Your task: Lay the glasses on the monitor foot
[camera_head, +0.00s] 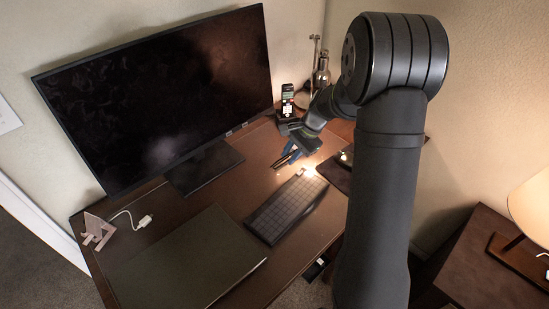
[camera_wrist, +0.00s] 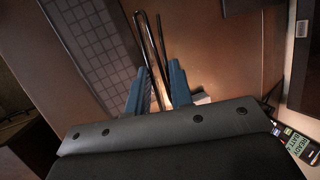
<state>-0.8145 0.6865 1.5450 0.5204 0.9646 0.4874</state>
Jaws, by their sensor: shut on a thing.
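The glasses show as thin dark temple arms (camera_wrist: 148,45) in the wrist view, rising from between the fingertips of my gripper (camera_wrist: 156,88); the rest of them is hidden or out of frame. My gripper is shut on them. In the head view my gripper (camera_head: 290,158) is above the desk, behind the keyboard and right of the monitor foot, apart from it. The monitor foot (camera_head: 204,170) is a dark flat slab under the big black monitor (camera_head: 165,90); its visible top is bare.
A dark keyboard (camera_head: 286,208) lies in front of my gripper. A cordless phone (camera_head: 287,105) and a metal lamp (camera_head: 321,75) stand at the back right. A dark blotter (camera_head: 180,262), a white cable plug (camera_head: 145,221) and a small pinkish stand (camera_head: 97,232) are at the front and left.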

